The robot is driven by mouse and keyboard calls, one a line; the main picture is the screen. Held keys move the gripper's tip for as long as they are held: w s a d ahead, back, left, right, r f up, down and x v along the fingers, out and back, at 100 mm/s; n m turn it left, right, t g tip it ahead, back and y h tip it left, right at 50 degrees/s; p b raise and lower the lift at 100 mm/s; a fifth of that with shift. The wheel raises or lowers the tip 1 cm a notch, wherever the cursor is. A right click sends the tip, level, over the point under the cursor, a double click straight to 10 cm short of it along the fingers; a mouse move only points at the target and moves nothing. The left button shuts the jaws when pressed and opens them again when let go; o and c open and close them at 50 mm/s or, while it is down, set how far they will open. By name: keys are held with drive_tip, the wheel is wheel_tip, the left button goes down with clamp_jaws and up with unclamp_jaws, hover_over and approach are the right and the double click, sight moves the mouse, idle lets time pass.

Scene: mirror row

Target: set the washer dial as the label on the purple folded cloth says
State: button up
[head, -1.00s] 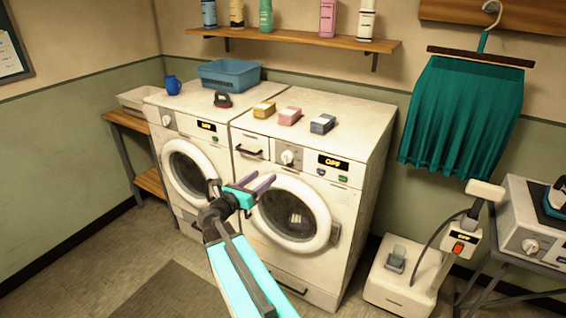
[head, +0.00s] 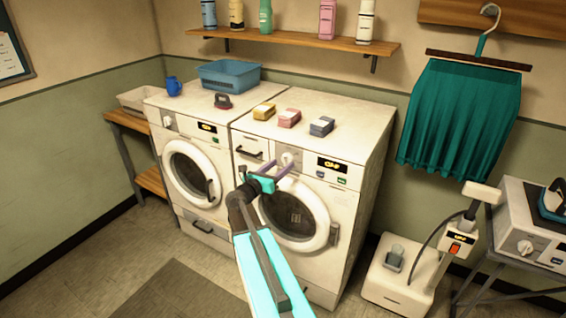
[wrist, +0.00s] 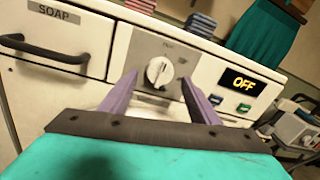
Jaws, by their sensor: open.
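The washer dial (head: 287,159) is a white knob on the right machine's grey panel. In the wrist view the dial (wrist: 159,72) stands between my fingertips, its pointer close to upright, leaning slightly. My gripper (head: 279,169) is open, with its purple fingers (wrist: 160,82) pointing at the dial panel; contact cannot be told. The right washer's display (wrist: 250,84) reads OFF. Three folded cloths lie on the right washer: yellow (head: 264,111), pink (head: 289,118) and grey-blue (head: 321,126). None looks clearly purple, and their label text is too small to read.
The SOAP drawer handle (wrist: 45,48) sticks out left of the dial. The round door (head: 294,214) is below my gripper. A second machine (head: 190,165) stands at left, a steamer (head: 405,272) at right. Floor in front is clear.

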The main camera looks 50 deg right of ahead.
sight(286, 160)
drive_tip(key=shift+w+d+p, duration=0.25)
drive_tip(key=shift+d+p, duration=0.05)
drive_tip(key=shift+d, duration=0.9)
drive_tip(key=shift+c, duration=0.4)
drive_tip(key=c, duration=1)
